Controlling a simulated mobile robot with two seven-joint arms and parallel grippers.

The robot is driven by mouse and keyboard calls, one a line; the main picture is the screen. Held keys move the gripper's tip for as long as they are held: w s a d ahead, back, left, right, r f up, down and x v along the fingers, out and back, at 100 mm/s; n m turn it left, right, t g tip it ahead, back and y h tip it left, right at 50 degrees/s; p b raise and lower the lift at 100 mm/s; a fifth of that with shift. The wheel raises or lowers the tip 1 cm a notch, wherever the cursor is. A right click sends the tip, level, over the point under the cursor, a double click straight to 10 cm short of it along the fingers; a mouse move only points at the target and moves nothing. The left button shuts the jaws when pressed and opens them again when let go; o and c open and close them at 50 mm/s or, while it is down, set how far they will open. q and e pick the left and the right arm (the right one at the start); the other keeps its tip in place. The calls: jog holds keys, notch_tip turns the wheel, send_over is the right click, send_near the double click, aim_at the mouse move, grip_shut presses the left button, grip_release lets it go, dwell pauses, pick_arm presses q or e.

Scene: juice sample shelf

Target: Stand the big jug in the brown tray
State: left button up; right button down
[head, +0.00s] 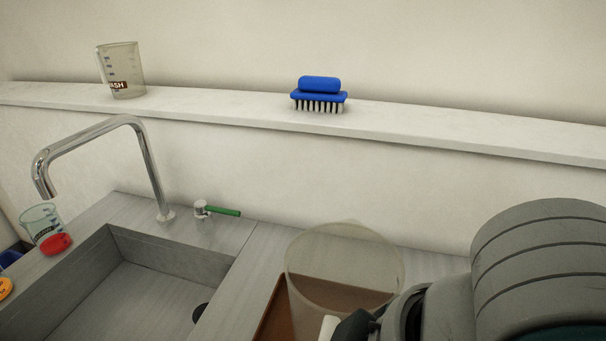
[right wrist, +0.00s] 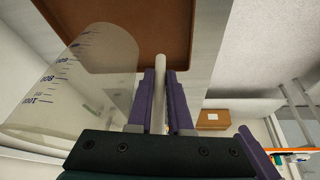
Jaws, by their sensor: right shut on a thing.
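The big jug (head: 343,262) is clear, with printed measuring marks, and stands nearly upright at the lower middle of the head view. It also shows in the right wrist view (right wrist: 88,85). The brown tray (head: 272,312) shows to the left of and through the jug; its flat brown surface is in the right wrist view (right wrist: 150,22). My right gripper (right wrist: 160,85) is shut on the jug's pale handle (right wrist: 159,72). The jug overlaps the tray, but its base is hidden, so I cannot tell whether it touches. My left gripper is out of view.
A sink (head: 125,300) with a tall tap (head: 150,165) and green-handled valve (head: 222,211) lies left. A blue brush (head: 320,90) and small jug (head: 124,70) stand on the wall ledge. A beaker (head: 40,222) and red object (head: 55,244) sit far left.

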jog(key=shift+f+b, duration=0.5)
jog(key=shift+f, duration=3.2)
jog(key=shift+f, duration=0.2)
jog(key=c, duration=0.8)
grip_release()
jog(key=shift+c, duration=0.2)
